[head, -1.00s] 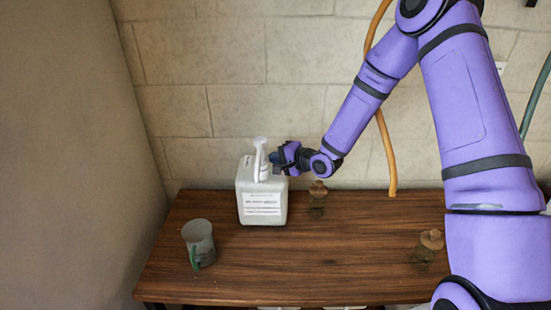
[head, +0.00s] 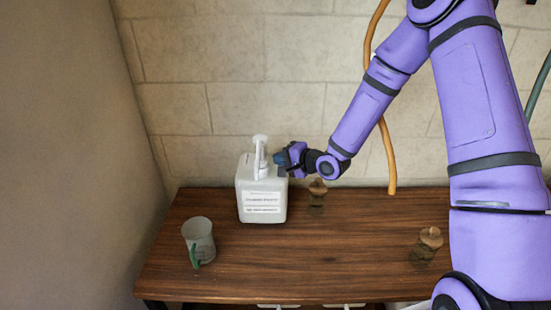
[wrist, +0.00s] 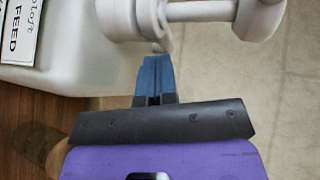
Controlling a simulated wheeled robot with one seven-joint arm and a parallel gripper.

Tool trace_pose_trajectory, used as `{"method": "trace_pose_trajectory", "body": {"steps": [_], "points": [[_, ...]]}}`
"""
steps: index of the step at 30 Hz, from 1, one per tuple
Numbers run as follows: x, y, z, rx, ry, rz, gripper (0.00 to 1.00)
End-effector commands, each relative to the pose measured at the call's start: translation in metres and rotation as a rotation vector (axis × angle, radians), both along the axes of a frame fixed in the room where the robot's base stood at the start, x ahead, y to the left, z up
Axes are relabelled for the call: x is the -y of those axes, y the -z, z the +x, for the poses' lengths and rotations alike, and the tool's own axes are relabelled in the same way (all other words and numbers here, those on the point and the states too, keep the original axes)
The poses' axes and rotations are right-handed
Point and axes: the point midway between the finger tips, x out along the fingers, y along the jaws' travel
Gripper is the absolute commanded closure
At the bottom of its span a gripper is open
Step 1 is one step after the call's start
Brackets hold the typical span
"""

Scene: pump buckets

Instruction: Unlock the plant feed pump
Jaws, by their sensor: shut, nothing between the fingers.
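The plant feed pump is a white square jug (head: 262,203) with a printed label and a white pump head (head: 260,142) on top. It stands upright on the wooden table's back left. In the wrist view, part of the label reads "FEED" on the jug (wrist: 75,45), and the pump's collar (wrist: 130,18) and shaft (wrist: 200,11) cross the top. My gripper (head: 277,160) is just right of the pump neck. Its blue fingers are together and empty in the wrist view (wrist: 154,62), with tips at the collar's edge; I cannot tell whether they touch.
A grey cup with a green handle (head: 199,240) stands front left on the wooden table (head: 320,255). Two brownish stoppered bottles stand right of the jug, one behind (head: 317,195) and one at right (head: 428,247). The stone wall (head: 230,100) is close behind.

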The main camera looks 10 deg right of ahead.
Motion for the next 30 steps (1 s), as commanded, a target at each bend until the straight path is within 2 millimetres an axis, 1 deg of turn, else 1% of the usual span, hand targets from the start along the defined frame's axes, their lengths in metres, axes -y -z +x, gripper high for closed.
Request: {"method": "trace_pose_trajectory", "body": {"steps": [1, 6, 13, 19, 30], "points": [[0.007, -0.003, -0.007, -0.001, 0.003, -0.001, 1.0], [0.028, -0.013, -0.031, -0.001, 0.003, -0.001, 1.0], [0.049, -0.023, -0.055, -0.001, 0.002, 0.0, 1.0], [0.055, -0.026, -0.063, -0.001, 0.0, 0.0, 1.0], [0.055, -0.026, -0.063, -0.001, 0.0, 0.001, 1.0]]}}
